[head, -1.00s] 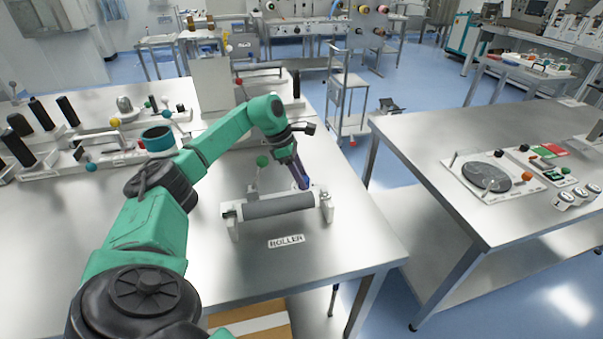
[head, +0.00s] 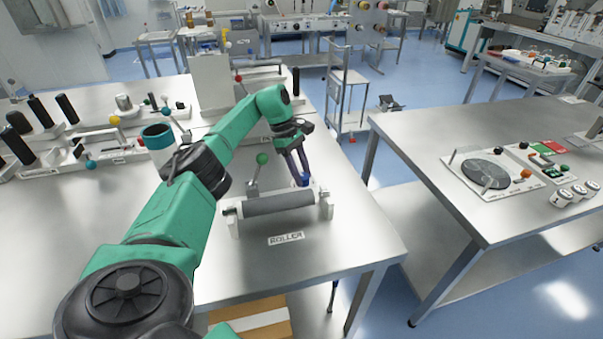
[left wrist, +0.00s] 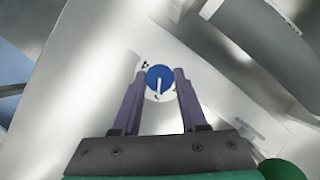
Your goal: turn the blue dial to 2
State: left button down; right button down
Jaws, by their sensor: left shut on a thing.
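The blue dial (left wrist: 154,75) sits on a white round plate in the left wrist view, with a white pointer line pointing toward the bottom of that picture. Small dark marks stand on the plate, too small to read. My left gripper (left wrist: 159,80) has its two purple fingers on either side of the dial, shut on it. In the head view my left gripper (head: 302,182) reaches down behind the right end of the grey roller, and the dial is mostly hidden there. My right gripper is not in view.
The grey roller (head: 278,202) lies in white end brackets behind the ROLLER label (head: 286,238). A lever with a green ball (head: 262,159) stands close left of the gripper. The table's right edge is near. A second table (head: 430,150) stands across a gap.

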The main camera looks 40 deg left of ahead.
pick_arm(q)
jog(key=shift+r, duration=0.1)
jog(key=shift+c, duration=2.2)
grip_release()
jog(key=shift+a+r, duration=0.1)
jog(key=shift+r, duration=0.1)
jog(key=p+v, duration=0.4)
jog(key=v, duration=0.7)
jog(key=shift+r, duration=0.25)
jog(key=shift+r, duration=0.1)
